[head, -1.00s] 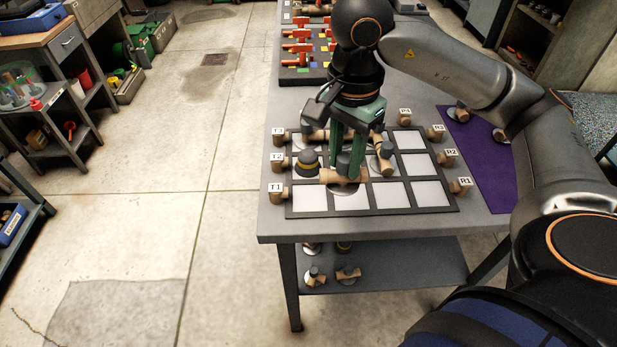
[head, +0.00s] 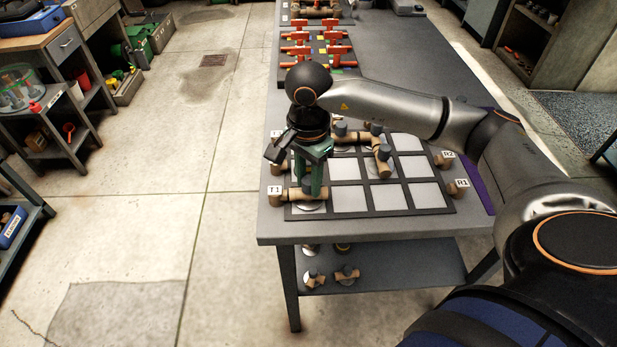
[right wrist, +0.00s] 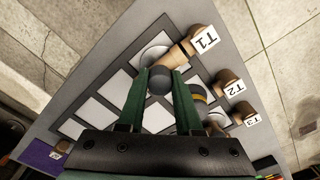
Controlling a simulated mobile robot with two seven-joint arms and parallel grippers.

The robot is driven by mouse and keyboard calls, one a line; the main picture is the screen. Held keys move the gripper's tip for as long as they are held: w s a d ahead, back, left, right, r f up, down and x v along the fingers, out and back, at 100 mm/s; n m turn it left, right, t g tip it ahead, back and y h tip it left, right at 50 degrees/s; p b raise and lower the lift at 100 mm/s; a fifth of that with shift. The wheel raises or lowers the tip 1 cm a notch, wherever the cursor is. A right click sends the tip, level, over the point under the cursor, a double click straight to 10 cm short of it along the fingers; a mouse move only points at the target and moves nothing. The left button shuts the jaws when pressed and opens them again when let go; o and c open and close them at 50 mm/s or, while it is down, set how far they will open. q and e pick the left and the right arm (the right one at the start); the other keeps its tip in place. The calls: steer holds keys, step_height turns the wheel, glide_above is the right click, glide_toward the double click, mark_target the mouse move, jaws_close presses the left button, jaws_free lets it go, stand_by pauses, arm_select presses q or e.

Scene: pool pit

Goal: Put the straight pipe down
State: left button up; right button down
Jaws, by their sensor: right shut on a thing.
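My right gripper (head: 313,186) points down over the front-left cell of the gridded board (head: 376,211). Its green fingers are shut on the grey knob of the straight pipe (head: 295,193), a tan tube on a pale round base. The pipe lies crosswise with its left end at the T1 stub (head: 276,199). In the right wrist view the knob sits between the fingertips (right wrist: 160,78), and the tan tube (right wrist: 175,54) reaches toward the T1 label. I cannot tell whether the base touches the cell. My left gripper is out of view.
An elbow-like tan pipe (head: 382,167) stands on the board's middle; more pipe pieces lie behind it. Stubs R1 (head: 457,188) and R2 (head: 443,159) line the right edge. Front-row cells to the right are empty.

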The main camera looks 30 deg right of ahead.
mark_target(308, 180)
steer(key=shift+f, duration=0.1)
steer(key=c, duration=0.6)
jaws_free()
step_height(308, 180, up, 12)
steer(key=shift+r, duration=0.15)
